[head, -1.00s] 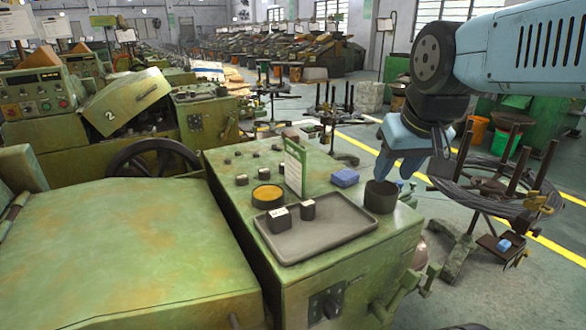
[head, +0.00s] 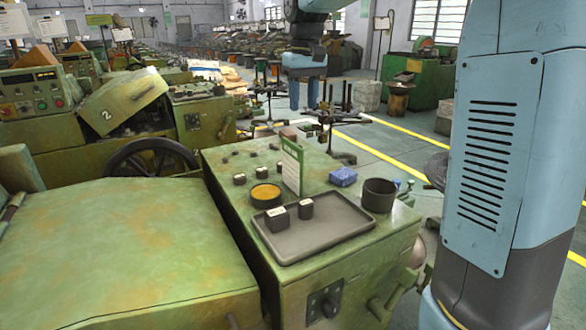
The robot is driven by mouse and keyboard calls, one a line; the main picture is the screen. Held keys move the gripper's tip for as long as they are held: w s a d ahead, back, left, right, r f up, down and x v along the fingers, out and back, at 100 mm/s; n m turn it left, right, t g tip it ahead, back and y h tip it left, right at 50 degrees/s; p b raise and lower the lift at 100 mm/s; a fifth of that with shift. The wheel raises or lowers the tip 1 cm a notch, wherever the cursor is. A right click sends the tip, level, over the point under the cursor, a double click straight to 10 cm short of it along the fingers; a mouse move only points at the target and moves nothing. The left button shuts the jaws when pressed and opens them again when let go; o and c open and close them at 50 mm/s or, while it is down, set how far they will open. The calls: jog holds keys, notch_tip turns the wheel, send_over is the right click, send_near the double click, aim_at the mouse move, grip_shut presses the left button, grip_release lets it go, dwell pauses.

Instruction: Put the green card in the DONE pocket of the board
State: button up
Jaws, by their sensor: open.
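A thin upright card with a green edge and a pale printed face (head: 292,168) stands on the green machine top, just behind the grey tray. It is seen at a slant and its print is too small to read. My gripper (head: 303,106) points down, open and empty, with its two blue fingers apart. In the picture it is above and slightly right of the card, clear of it. I cannot make out a board with a DONE pocket.
On the machine top are a grey tray (head: 342,236) with two dark blocks, a round tin of yellow stuff (head: 266,194), a blue block (head: 343,176), a dark cup (head: 379,196) and several small blocks. A green machine cover (head: 120,240) fills the left front.

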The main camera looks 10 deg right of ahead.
aim_at(292, 142)
jog(key=shift+n+g, duration=0.3)
jog(key=w+f, duration=0.1)
jog(key=f, duration=0.4)
jog(key=w+a+f, duration=0.1)
jog(key=f, duration=0.4)
jog(key=w+a+f, duration=0.1)
jog(key=f, duration=0.4)
jog(key=shift+a, duration=0.2)
jog(key=shift+r, duration=0.1)
grip_shut()
